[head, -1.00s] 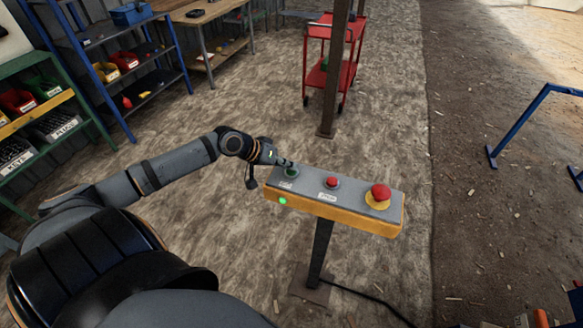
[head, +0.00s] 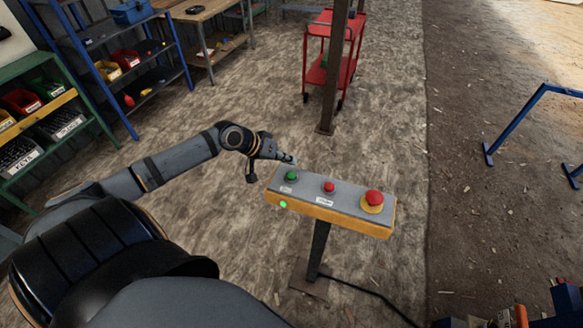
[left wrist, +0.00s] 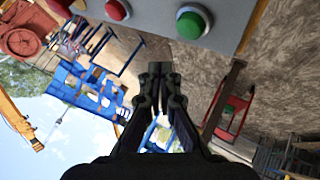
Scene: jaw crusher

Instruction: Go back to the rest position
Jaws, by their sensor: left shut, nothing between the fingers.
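My left gripper (head: 286,158) is shut and empty, just above and behind the left end of the control box (head: 310,191). It is apart from the green button (head: 291,175), which now shows fully. The box also carries a small red button (head: 328,187) and a large red mushroom button on a yellow base (head: 373,201). A green lamp (head: 283,204) glows on its yellow front. In the left wrist view the shut fingers (left wrist: 160,70) point up the picture, with the green button (left wrist: 190,22) and red button (left wrist: 117,9) above them. My right gripper is not in view.
A post (head: 334,80) and a red cart (head: 346,50) stand behind the box. Shelves with bins (head: 50,115) and a workbench (head: 205,15) are at the left. A blue frame (head: 520,120) is at the right. A cable (head: 370,293) runs from the box's stand.

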